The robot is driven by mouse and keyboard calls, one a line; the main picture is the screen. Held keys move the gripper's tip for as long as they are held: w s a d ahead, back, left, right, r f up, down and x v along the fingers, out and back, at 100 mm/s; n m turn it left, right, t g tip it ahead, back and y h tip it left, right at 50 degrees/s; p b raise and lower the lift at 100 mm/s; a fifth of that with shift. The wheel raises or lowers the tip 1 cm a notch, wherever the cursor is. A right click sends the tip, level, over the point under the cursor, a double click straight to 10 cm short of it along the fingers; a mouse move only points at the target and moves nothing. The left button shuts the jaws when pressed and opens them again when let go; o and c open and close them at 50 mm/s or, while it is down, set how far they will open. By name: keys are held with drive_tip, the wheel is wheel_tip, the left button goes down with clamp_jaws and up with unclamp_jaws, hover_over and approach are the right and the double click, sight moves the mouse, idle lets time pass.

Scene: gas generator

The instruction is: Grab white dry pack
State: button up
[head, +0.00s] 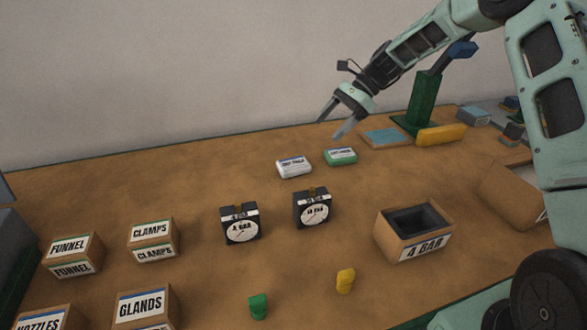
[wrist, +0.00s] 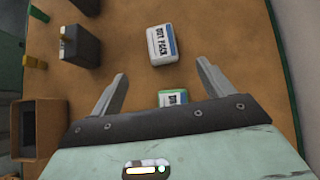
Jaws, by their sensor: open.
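The white dry pack (head: 293,167) lies flat on the wooden table, left of the green dry pack (head: 341,156). In the wrist view the white dry pack (wrist: 162,46) lies beyond my fingertips, roughly centred between them. The green dry pack (wrist: 173,98) shows between my fingers, partly hidden by my gripper's body. My gripper (head: 332,127) is open and empty, above the table near the two packs. It also shows in the wrist view (wrist: 161,70), fingers spread wide and touching neither pack.
Two black gauges (head: 240,223) (head: 312,208) stand in front of the packs. An open box marked 4 BAR (head: 415,232) is at right. Several labelled boxes, such as CLAMPS (head: 153,240), stand at left. A green stand (head: 422,105) and yellow object (head: 441,134) are behind right. The table left of the white pack is clear.

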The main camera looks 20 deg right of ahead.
approach(296, 162)
drive_tip(key=x, duration=0.4)
drive_tip(key=shift+s+a+r, duration=0.1)
drive_tip(key=shift+s+a, duration=0.05)
drive_tip(key=shift+s, duration=0.1)
drive_tip(key=shift+x, duration=2.65)
drive_tip(key=shift+w, duration=0.2)
drive_tip(key=c, duration=1.1)
